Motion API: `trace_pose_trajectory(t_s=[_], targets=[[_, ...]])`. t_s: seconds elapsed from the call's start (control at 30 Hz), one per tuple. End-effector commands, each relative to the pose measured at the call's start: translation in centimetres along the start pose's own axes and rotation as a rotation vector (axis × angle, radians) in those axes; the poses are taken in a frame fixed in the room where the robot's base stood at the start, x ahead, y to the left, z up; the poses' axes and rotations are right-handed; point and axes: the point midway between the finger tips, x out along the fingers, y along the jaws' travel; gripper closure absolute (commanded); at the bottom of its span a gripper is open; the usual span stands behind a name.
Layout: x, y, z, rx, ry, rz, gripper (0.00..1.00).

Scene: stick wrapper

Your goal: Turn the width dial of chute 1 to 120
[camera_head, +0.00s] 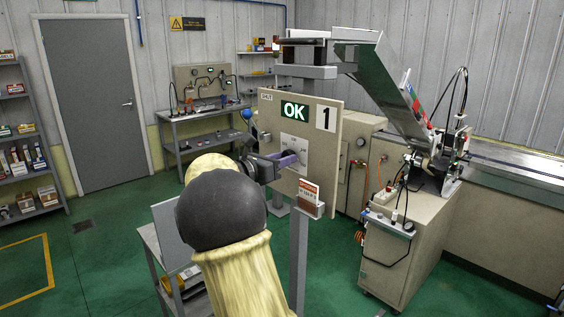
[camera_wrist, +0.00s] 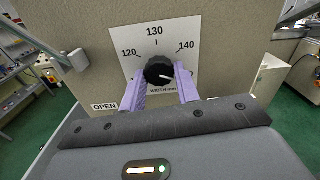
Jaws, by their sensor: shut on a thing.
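The width dial (camera_wrist: 158,70) is a black ribbed knob on a white scale plate (camera_wrist: 184,30) marked 120, 130 and 140. A white pointer line on the knob points right and slightly down, to the right of and below the 140 mark. In the head view the plate (camera_head: 301,148) sits on the beige panel (camera_head: 328,140) under a green OK display (camera_head: 295,111), beside a "1" sign (camera_head: 326,118). My gripper (camera_wrist: 160,73) has one purple finger on each side of the knob, shut on it. In the head view my gripper (camera_head: 290,159) reaches the panel and hides the knob.
A small lever or switch (camera_wrist: 78,60) and an OPEN label (camera_wrist: 104,106) are left of the plate in the wrist view. A card holder (camera_head: 309,194) juts from the panel's lower edge. The chute (camera_head: 386,82) and a beige machine cabinet (camera_head: 405,255) stand to the right.

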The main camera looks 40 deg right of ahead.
Motion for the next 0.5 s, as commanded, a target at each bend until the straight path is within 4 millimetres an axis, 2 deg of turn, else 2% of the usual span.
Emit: trace_pose_trajectory(t_s=[0.5], targets=[[-0.02, -0.04, -0.07, -0.415, -0.001, 0.001, 0.91]])
